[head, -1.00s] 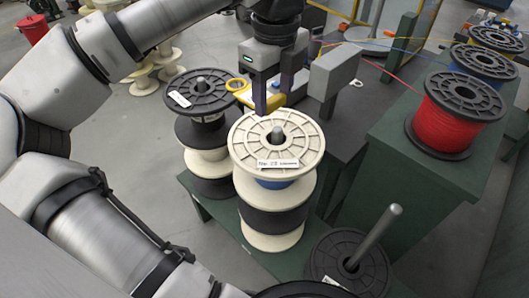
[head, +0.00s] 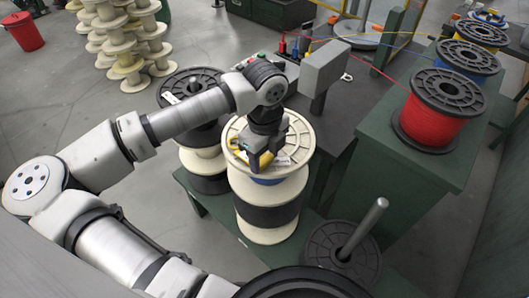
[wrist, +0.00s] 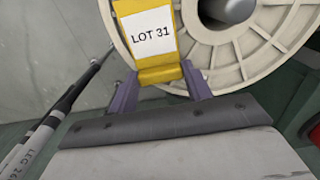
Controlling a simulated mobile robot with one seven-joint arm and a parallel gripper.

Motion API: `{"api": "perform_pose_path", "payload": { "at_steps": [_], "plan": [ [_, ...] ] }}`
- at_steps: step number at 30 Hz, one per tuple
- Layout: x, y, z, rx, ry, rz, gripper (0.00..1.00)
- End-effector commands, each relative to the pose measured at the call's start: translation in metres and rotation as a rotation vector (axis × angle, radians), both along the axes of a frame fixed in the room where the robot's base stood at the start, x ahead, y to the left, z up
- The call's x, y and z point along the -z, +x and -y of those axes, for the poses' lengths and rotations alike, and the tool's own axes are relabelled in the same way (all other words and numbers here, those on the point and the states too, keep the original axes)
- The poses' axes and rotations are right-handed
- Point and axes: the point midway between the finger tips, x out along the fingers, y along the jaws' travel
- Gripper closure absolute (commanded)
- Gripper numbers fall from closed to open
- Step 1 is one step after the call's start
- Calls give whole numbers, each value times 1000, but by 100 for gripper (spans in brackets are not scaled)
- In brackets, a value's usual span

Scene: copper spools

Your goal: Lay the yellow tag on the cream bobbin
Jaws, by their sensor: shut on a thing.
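The cream bobbin (head: 300,139) tops a stack on the green bench, its round ribbed flange facing up. The yellow tag (wrist: 150,35) has a white label reading "LOT 31". My gripper (head: 262,158) is shut on the tag's near end, between purple fingers (wrist: 160,88) in the wrist view. In the head view the tag (head: 238,147) shows partly beside the fingers, over the left part of the flange. The wrist view shows the flange (wrist: 268,50) behind the tag. I cannot tell whether the tag touches it. My gripper hides the bobbin's centre in the head view.
A black-topped stack (head: 193,82) stands close behind left. A bare upright rod (head: 365,228) rises from a black spool at the front right. A grey box on a post (head: 325,66) stands behind the bobbin. Red wire spool (head: 440,125) sits on the right bench.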

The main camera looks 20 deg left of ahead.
Motion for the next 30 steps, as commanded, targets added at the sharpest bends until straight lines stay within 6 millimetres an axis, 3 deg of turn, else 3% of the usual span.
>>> {"api": "perform_pose_path", "payload": {
  "at_steps": [12, 13, 17, 30],
  "plan": [
    [5, 0, 0, 0, 1, 0, 72],
    [3, 0, 0, 0, 1, 0, 47],
    [3, 0, 0, 0, 0, 0, 30],
    [-4, 0, -1, -1, 2, 1, 29]
  ]
}}
